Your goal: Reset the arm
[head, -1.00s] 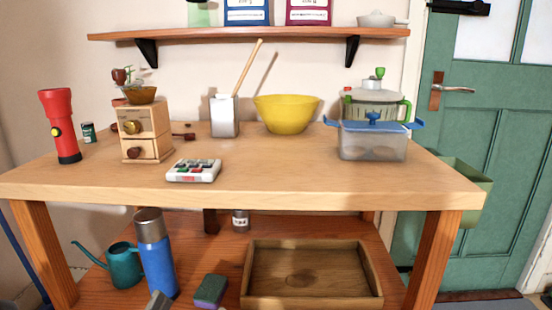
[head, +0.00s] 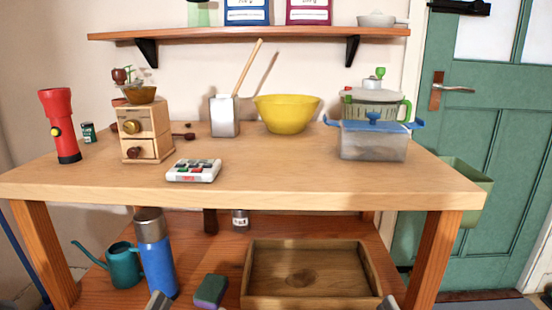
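The task names my arm and no other object. At the bottom edge of the head view, a small grey tip of what looks like my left gripper (head: 158,301) shows in front of the blue flask. A similar grey tip, likely of my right gripper (head: 388,303), shows at the front right corner of the wooden tray. The rest of both grippers and arms is below the picture. Whether they are open or hold anything is hidden.
The wooden table (head: 300,180) bears a red flashlight (head: 62,125), coffee grinder (head: 146,130), yellow bowl (head: 286,113) and lidded container (head: 372,142). Its lower shelf holds a blue flask (head: 156,255), sponge (head: 210,291) and wooden tray (head: 310,245). The tabletop's front middle is clear.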

